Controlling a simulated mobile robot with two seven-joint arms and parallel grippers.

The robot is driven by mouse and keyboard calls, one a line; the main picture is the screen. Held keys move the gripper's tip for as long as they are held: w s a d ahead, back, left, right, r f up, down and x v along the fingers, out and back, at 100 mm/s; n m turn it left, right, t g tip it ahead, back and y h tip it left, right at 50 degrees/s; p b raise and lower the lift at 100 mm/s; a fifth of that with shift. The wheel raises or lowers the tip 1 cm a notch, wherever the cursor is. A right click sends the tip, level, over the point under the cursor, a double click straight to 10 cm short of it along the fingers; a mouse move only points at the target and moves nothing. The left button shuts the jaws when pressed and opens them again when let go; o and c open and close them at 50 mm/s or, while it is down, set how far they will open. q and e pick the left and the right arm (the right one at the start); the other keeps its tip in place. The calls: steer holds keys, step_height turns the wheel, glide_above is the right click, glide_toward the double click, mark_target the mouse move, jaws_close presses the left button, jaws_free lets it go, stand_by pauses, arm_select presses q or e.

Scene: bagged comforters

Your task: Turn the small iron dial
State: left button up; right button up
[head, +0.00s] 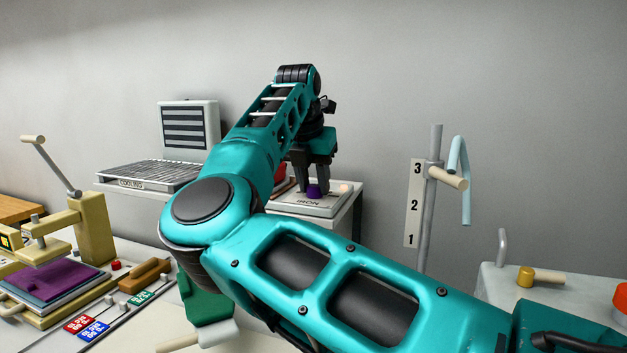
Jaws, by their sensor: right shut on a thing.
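The iron unit (318,211) is a pale flat box labelled IRON, on a stand near the back wall. A small purple dial (314,190) stands on its top. My right gripper (313,186) points down over the unit, its dark fingers shut on the purple dial. A round pale knob (344,188) sits on the same top, just right of the fingers. Part of the unit, with something red behind it, is hidden by my right arm. My left gripper is not in view.
A rack labelled COOLING (145,176) with a slatted panel (190,126) stands left of my arm. A beige press (80,235) with purple cloth (45,281) is at far left. A numbered post (431,200) with a lever stands right. My right arm crosses the middle.

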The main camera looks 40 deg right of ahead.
steer(key=c, duration=0.4)
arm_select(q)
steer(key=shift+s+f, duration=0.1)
arm_select(e)
steer(key=shift+o, duration=0.2)
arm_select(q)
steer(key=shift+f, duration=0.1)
